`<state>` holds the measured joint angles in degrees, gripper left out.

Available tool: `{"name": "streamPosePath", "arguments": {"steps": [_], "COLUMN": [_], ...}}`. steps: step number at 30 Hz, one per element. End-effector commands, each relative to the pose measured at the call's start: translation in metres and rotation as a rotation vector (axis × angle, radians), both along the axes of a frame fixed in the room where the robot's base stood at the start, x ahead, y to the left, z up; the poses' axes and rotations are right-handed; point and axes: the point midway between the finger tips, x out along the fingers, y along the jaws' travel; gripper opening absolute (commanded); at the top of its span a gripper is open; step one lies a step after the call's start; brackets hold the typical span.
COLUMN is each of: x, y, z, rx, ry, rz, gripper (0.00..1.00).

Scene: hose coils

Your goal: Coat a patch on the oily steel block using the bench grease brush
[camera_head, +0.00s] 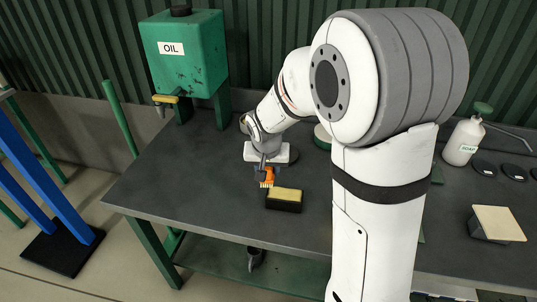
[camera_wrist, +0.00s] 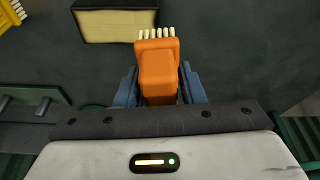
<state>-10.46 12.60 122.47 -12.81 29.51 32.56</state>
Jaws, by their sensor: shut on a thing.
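My gripper (camera_head: 265,170) is shut on an orange brush (camera_head: 267,179) above the bench. In the wrist view, the brush (camera_wrist: 158,70) sits between my gripper's blue-grey fingers (camera_wrist: 159,88), its pale bristles pointing away from the palm. A dark block with a tan top (camera_head: 284,199) rests on the bench just right of the brush and nearer the front edge. It also shows in the wrist view (camera_wrist: 115,22), apart from the bristles. Another grey block with a beige top (camera_head: 497,223) stands at the right. I cannot tell which is the oily steel block.
A green oil tank (camera_head: 190,55) stands at the bench's back left. A white soap bottle (camera_head: 463,141) and small dark discs (camera_head: 484,170) are at the right. A yellow thing with pale tips (camera_wrist: 10,14) is partly cut off in the wrist view. The bench's left front is clear.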

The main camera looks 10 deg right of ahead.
Motion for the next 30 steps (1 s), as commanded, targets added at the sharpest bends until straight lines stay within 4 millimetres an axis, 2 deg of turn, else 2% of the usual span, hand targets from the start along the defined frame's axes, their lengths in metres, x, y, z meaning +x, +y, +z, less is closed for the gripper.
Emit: {"name": "streamPosePath", "arguments": {"steps": [3, 11, 30], "x": [0.000, 0.000, 0.001], "y": [-0.001, -0.002, -0.003], "z": [0.015, 0.035, 0.036], "rx": [0.000, 0.001, 0.000], "ry": [-0.002, -0.001, -0.001], "rz": [-0.002, -0.004, -0.005], "gripper": [0.14, 0.14, 0.14]}}
